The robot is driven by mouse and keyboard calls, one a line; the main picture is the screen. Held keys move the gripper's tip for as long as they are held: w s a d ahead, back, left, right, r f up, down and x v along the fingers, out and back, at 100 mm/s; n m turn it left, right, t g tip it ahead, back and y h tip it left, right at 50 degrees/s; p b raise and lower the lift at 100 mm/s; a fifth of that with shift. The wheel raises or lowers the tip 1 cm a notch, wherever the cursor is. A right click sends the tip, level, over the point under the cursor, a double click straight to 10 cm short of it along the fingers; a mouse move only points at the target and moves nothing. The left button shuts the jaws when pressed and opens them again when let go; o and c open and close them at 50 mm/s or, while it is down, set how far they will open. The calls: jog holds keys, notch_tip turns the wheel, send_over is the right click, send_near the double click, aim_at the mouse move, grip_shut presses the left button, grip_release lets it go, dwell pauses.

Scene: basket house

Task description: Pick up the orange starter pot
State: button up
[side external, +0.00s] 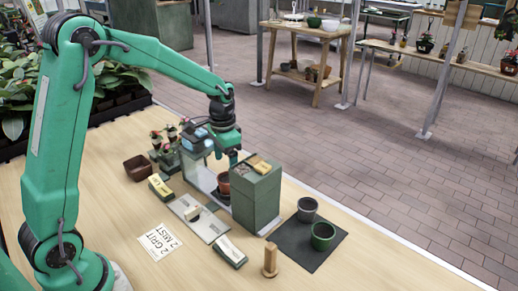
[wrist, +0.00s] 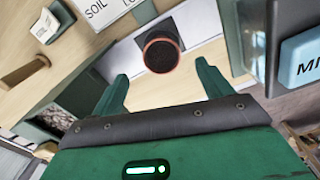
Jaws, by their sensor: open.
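The orange starter pot (wrist: 161,53) shows in the wrist view with an orange rim and dark fill, just beyond the gap between my fingers. In the side view the pot (side external: 223,184) stands low against the left side of a green box, partly hidden by it. My gripper (wrist: 163,77) is open, with one green finger on each side and nothing between them. In the side view my gripper (side external: 233,158) is above the pot, close to the box top; its fingertips are partly hidden.
The tall green box (side external: 256,200) stands right beside the pot. A blue-topped unit (side external: 195,140) and potted seedlings (side external: 158,152) are to the left. A grey pot (side external: 307,208) and a green pot (side external: 323,235) stand on a dark mat. A wooden peg (side external: 270,262) stands in front.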

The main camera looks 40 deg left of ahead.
aim_at(227, 180)
jog(key=shift+f, duration=1)
jog(key=shift+f, duration=0.15)
jog(key=shift+a+f, duration=0.15)
jog(key=shift+f, duration=2.3)
jog(key=shift+c, duration=0.5)
jog(key=c, duration=1)
jog(key=shift+r, duration=0.15)
jog(key=shift+c, duration=0.2)
notch_tip(227, 180, up, 10)
